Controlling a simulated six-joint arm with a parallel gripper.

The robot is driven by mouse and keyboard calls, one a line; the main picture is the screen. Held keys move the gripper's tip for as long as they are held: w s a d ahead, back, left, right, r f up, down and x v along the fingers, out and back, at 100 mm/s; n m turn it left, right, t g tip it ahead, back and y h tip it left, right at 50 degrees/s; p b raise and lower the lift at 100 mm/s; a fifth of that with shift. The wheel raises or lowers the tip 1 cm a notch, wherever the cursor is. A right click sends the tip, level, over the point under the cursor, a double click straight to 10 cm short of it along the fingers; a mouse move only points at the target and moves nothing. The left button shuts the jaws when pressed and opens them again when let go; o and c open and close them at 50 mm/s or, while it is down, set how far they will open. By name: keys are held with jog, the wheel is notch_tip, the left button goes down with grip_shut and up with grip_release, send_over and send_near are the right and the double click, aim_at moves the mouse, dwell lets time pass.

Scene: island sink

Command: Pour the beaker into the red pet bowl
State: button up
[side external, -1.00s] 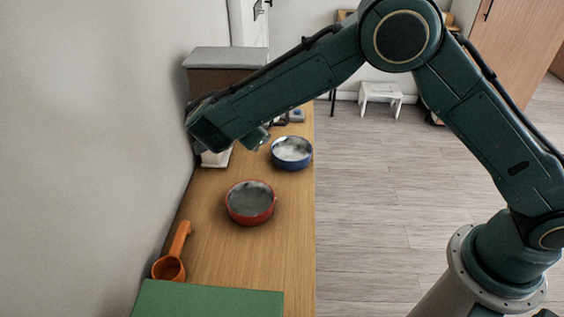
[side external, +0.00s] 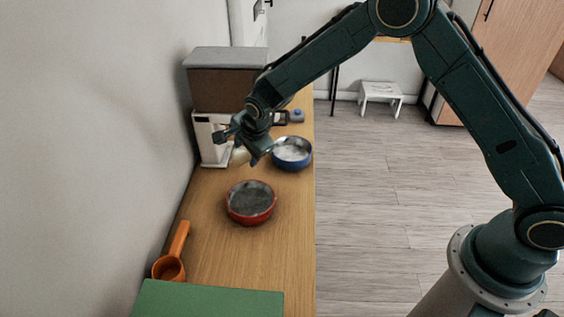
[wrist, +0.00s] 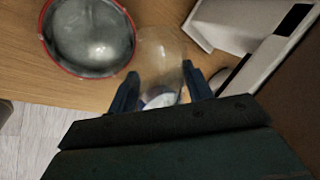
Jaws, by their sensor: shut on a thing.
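The red pet bowl (side external: 251,203) stands on the wooden counter with a grey inside. In the wrist view the red-rimmed bowl (wrist: 91,37) is at the upper left, just beyond the jaws. My gripper (side external: 241,150) is over the counter, behind the red bowl and in front of the white appliance. In the wrist view my gripper (wrist: 159,72) is shut on the clear glass beaker (wrist: 160,50), which has something pale near its lower end. The beaker (side external: 239,157) shows only as a small pale shape in the side view. I cannot tell its exact tilt.
A blue bowl (side external: 292,153) with whitish contents stands right of my gripper. The white appliance (side external: 212,139) with a brown top part is close behind it by the wall. An orange scoop (side external: 172,257) and a green box (side external: 210,300) are nearer. Counter around the red bowl is clear.

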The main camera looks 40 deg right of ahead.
aim_at(243, 161)
jog(key=shift+s+a+f+g+y, duration=0.15)
jog(key=shift+f+y, duration=0.15)
jog(key=shift+y, duration=0.3)
jog(key=shift+w+a+f+g+y, duration=0.15)
jog(key=shift+f+y, duration=0.1)
jog(key=shift+y, duration=0.35)
jog(key=shift+s+a+f+m+y, duration=0.15)
jog(key=shift+s+m+y, duration=0.2)
jog(key=shift+y, duration=0.45)
jog(key=shift+s+a+m+g+y, duration=0.3)
jog(key=shift+a+m+y, duration=0.2)
jog(key=shift+y, duration=0.6)
jog(key=shift+s+a+r+m+y, duration=0.35)
jog(key=shift+a+r+y, duration=0.1)
jog(key=shift+y, duration=0.45)
jog(key=shift+s+r+m+t+y, duration=1.1)
jog(key=shift+s+r+m+y, duration=0.8)
jog(key=shift+r, duration=2.95)
jog(key=shift+y, duration=0.5)
jog(key=shift+w+a+f, duration=0.15)
jog(key=shift+a+f, duration=0.05)
jog(key=shift+f, duration=0.85)
jog(key=shift+w+a+f, duration=0.15)
jog(key=shift+f, duration=0.9)
jog(key=shift+s, duration=0.1)
